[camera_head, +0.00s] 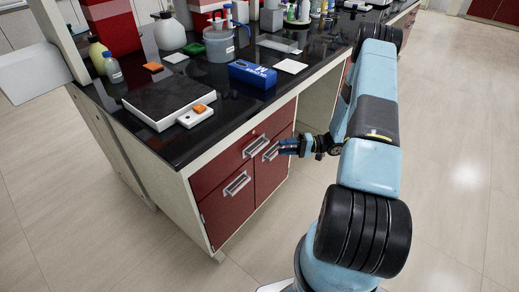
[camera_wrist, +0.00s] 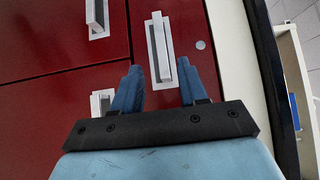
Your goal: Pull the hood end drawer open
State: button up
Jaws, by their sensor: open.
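The drawer (camera_head: 235,156) is a red front just under the black worktop and looks shut. Its silver bar handle (camera_head: 256,146) also shows in the wrist view (camera_wrist: 160,45), with a small round lock beside it. My gripper (camera_head: 282,147) is open and empty, in front of the cabinet and to the right of the drawer handle in the head view. In the wrist view, its two blue fingers (camera_wrist: 158,68) appear on either side of the lower end of the handle. I cannot tell how far the fingertips are from the drawer front.
Two red doors with silver handles lie below the drawer; the left door handle is clear (camera_head: 237,184). The black worktop (camera_head: 222,105) overhangs them and carries a balance-like plate (camera_head: 168,102), a blue box (camera_head: 252,73) and bottles. The floor in front is free.

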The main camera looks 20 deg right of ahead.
aim_at(261, 149)
jog(key=a, duration=0.3)
jog(key=w+a, duration=0.1)
jog(key=a, duration=0.6)
jog(key=shift+w+a, duration=0.15)
jog(key=shift+w, duration=0.15)
jog(key=shift+c, duration=0.2)
jog(key=shift+s, duration=0.1)
grip_shut()
